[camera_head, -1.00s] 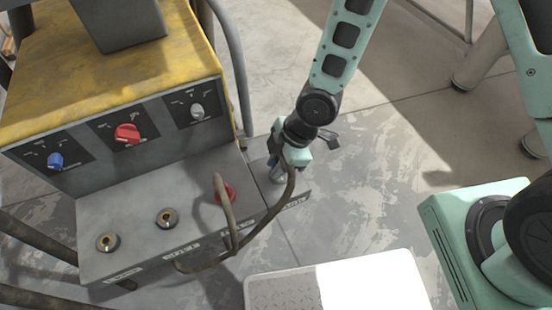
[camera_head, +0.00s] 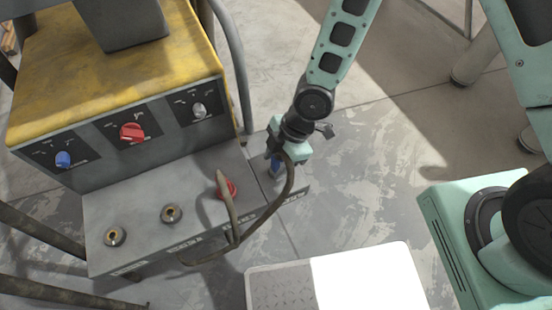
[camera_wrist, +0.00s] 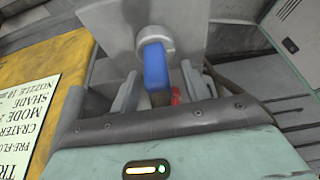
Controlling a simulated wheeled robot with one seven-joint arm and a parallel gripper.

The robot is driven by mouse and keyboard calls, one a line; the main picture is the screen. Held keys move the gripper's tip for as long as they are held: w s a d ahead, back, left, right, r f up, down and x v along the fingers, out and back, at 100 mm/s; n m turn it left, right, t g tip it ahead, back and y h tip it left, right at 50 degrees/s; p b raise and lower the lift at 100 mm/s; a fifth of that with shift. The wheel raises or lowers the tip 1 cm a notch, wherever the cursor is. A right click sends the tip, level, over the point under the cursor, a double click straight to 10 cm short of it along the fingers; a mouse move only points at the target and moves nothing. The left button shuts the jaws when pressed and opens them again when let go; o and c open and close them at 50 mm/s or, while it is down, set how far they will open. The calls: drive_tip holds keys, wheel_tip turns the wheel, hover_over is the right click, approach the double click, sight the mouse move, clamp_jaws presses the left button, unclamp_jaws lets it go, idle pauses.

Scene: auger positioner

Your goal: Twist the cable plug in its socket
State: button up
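A blue cable plug (camera_wrist: 155,66) sits in a round metal socket (camera_wrist: 155,40) on a grey plate in the wrist view. A bit of blue also shows under my gripper in the head view (camera_head: 275,165). My gripper (camera_wrist: 158,84) has one finger on each side of the plug. A gap seems to show on both sides, so it looks open around the plug. A brown cable (camera_head: 288,185) loops down from beside my gripper. A second plug, red (camera_head: 226,187), sits to the left with its own cable.
The yellow-topped machine (camera_head: 108,83) has blue, red and grey knobs on its front. Two bare sockets (camera_head: 171,213) (camera_head: 114,236) are on its lower shelf. A pale patterned panel (camera_head: 280,290) lies at the front.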

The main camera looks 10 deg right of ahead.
drive_tip(key=p+v, duration=0.7)
drive_tip(key=v, duration=1)
drive_tip(key=shift+d+r, duration=0.15)
drive_tip(key=s+d+r+m+t+h, duration=0.1)
drive_tip(key=s+r+m+h, duration=0.1)
drive_tip(key=s+r+m, duration=0.6)
drive_tip(key=s+d+r+m+h, duration=0.15)
drive_tip(key=s+r+m, duration=0.35)
drive_tip(key=r, duration=0.5)
wheel_tip(320, 180, up, 15)
drive_tip(key=p, duration=1.6)
drive_tip(key=shift+m, duration=0.3)
drive_tip(key=shift+w+a, duration=0.15)
